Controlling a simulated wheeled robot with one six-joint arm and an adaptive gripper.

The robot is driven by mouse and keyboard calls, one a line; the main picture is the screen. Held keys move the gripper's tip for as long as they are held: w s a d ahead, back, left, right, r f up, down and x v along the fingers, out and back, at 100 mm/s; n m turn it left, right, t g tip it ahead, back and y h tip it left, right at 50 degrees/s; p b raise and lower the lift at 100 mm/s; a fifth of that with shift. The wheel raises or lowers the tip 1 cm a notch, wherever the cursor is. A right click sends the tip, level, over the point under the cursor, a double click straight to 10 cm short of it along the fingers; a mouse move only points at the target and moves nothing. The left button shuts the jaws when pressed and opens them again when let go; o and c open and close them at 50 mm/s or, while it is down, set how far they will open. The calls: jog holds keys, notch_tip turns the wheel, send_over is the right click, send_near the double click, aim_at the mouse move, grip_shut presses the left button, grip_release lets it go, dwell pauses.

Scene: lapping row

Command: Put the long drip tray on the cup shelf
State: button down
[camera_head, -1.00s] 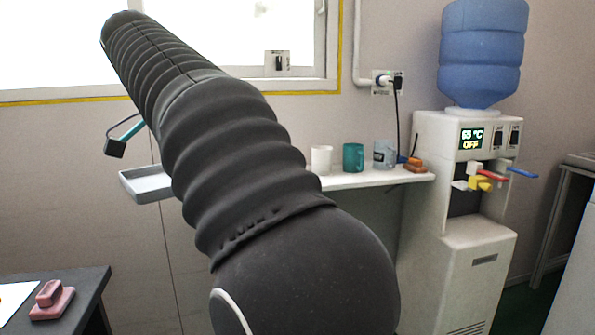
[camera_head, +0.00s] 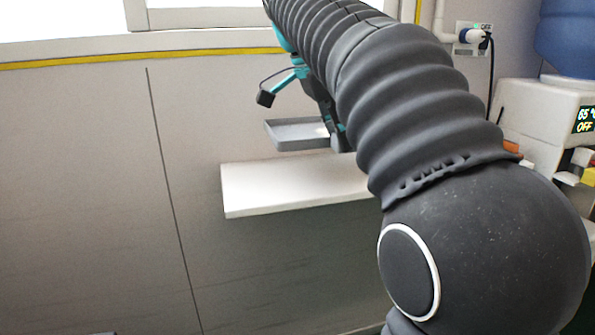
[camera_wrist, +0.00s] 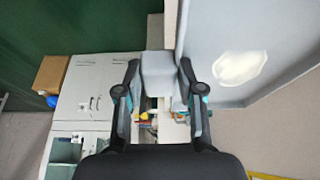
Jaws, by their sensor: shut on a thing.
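The long drip tray (camera_head: 297,133) is grey, shallow and roughly level in the head view, just above the left part of the white cup shelf (camera_head: 255,195). A strip of wall shows between tray and shelf. My gripper (camera_head: 338,138) is at the tray's right end, partly hidden by my arm. In the wrist view my gripper (camera_wrist: 159,68) is shut on a grey end piece of the tray. The tray's inside (camera_wrist: 235,35), with a pale patch on it, fills the upper right there. The shelf's right part is hidden behind my arm.
The shelf's visible left part is bare. The water dispenser (camera_head: 545,125) stands at the right, with a wall socket (camera_head: 472,38) left of it. A window sill with yellow trim (camera_head: 130,60) runs behind. The cups are hidden in the head view.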

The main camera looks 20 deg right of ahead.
send_over(302, 189)
jog(key=a, duration=0.1)
notch_tip(302, 189, down, 5)
jog(key=shift+a+f, duration=0.15)
jog(key=shift+f, duration=0.05)
jog(key=shift+f+b, duration=0.45)
jog(key=shift+f, duration=1.45)
jog(key=shift+f, duration=0.1)
jog(key=c, duration=0.7)
grip_release()
